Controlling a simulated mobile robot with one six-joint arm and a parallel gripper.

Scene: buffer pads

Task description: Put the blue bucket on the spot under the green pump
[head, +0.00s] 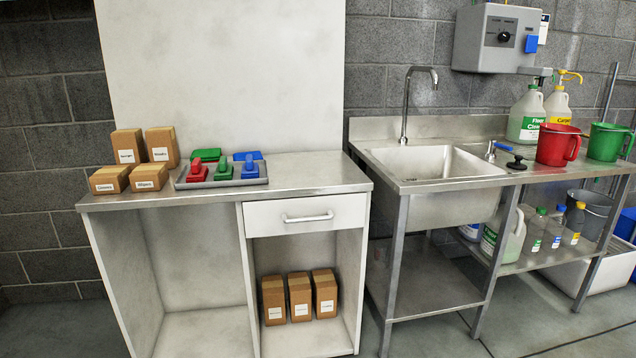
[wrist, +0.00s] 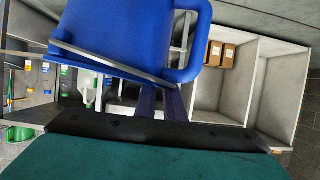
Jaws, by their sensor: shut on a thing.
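The blue bucket (wrist: 135,35) fills the top of the wrist view, with its handle (wrist: 205,45) at the right. My gripper (wrist: 160,98) is shut on it; the exact contact at the handle's lower part is hard to make out. My gripper and the blue bucket are not in the head view. A white jug with a green label (head: 526,115) stands at the back of the steel bench (head: 440,186).
A red bucket (head: 556,146) and a green bucket (head: 606,142) stand on the bench's right side, in front of the jugs. The sink (head: 440,165) is left of them. A brush tray (head: 220,183) and boxes (head: 130,146) stand on the left cabinet.

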